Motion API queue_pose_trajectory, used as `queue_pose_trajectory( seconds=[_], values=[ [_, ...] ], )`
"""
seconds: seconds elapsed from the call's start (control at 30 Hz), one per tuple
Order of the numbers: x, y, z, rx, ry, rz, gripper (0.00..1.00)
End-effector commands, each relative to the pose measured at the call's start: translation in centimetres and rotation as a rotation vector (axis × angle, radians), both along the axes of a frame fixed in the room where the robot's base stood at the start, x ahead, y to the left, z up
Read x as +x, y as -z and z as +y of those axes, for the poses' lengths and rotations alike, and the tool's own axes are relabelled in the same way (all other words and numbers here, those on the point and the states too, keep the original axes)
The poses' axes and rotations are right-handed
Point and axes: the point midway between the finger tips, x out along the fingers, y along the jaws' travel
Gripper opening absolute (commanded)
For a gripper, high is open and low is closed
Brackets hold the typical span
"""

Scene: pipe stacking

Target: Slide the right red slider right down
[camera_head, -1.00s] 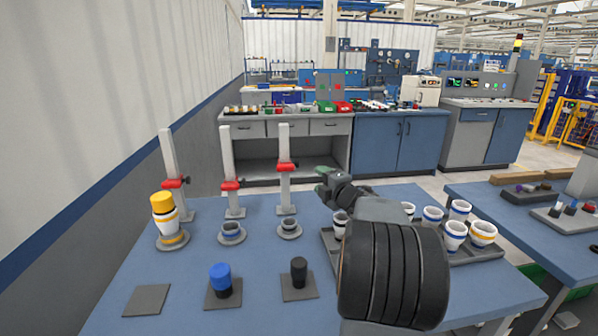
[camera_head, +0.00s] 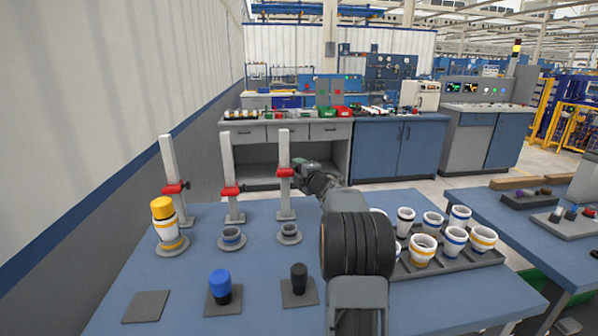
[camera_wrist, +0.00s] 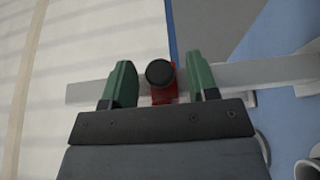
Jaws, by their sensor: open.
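The right red slider (camera_head: 286,172) sits partway up the right grey post (camera_head: 284,150), above its foot. In the head view my gripper (camera_head: 301,170) is beside this slider, on its right. In the wrist view the red slider (camera_wrist: 168,92) and its dark round knob (camera_wrist: 160,72) lie between the green fingers of my gripper (camera_wrist: 161,80). The fingers are open, with gaps on both sides. The post (camera_wrist: 265,71) runs across the picture behind them.
The left (camera_head: 173,188) and middle (camera_head: 231,191) red sliders are on their own posts. A yellow-topped cup stack (camera_head: 163,222) stands front left. Blue (camera_head: 220,285) and black (camera_head: 299,278) pieces stand in front. A tray (camera_head: 462,260) of cups is on the right.

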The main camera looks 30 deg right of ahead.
Motion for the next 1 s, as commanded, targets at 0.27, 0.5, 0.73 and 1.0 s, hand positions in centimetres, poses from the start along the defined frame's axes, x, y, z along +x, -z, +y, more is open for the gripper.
queue_pose_trajectory(
  seconds=[0.27,0.5,0.73,1.0],
  values=[
    [0.11,0.0,0.01,0.0,0.0,0.0,0.54],
    [0.09,0.0,0.01,0.0,0.0,0.0,0.31],
    [0.09,0.0,0.01,0.0,0.0,0.0,0.09],
    [0.09,-0.01,0.01,0.0,-0.001,0.0,0.0]
  ],
)
